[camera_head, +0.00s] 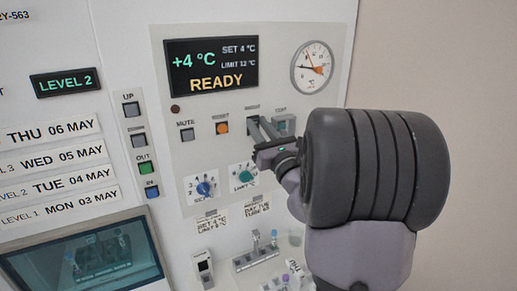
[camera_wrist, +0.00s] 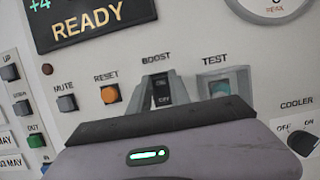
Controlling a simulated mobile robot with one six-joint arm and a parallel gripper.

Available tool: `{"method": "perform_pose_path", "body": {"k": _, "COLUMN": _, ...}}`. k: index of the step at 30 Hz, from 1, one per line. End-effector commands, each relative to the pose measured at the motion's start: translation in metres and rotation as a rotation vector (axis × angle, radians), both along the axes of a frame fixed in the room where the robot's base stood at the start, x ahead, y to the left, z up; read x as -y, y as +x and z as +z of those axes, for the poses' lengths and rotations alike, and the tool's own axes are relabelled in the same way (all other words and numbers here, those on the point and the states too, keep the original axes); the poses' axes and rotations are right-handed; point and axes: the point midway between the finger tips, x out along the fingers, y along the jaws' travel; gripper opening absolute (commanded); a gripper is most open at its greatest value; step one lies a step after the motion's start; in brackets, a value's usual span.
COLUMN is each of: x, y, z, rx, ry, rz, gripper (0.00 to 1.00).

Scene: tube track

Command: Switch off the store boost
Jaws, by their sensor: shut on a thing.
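The boost switch (camera_wrist: 162,92) sits on the white panel under its "BOOST" label in the wrist view. An "OFF" mark shows on or just below it. My gripper (camera_wrist: 161,84) has its two grey fingers on either side of the switch, shut on it. In the head view my gripper (camera_head: 262,130) reaches in from the right to the same spot. My fingers and hand hide most of the switch there, and I cannot tell its exact position.
The orange reset button (camera_wrist: 110,94) and mute button (camera_wrist: 67,103) are to the left, the test button (camera_wrist: 220,88) close on the right. The cooler switch (camera_wrist: 303,142) is lower right. The display (camera_head: 211,66) reads +4 °C, READY. Blue (camera_head: 203,189) and teal (camera_head: 243,176) knobs sit below.

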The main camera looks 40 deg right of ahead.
Motion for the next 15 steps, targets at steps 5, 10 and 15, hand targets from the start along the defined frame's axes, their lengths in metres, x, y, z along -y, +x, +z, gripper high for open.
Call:
{"method": "perform_pose_path", "body": {"k": 5, "x": -0.0006, "y": -0.001, "z": -0.006, "rx": 0.062, "ry": -0.016, "rz": 0.001, "gripper": 0.0}}
{"method": "perform_pose_path", "body": {"k": 10, "x": -0.0005, "y": -0.0013, "z": -0.0017, "rx": 0.073, "ry": -0.018, "rz": 0.0, "gripper": 0.0}}
{"method": "perform_pose_path", "body": {"k": 15, "x": -0.0005, "y": -0.0013, "z": -0.0014, "rx": 0.072, "ry": -0.017, "rz": 0.0, "gripper": 0.0}}
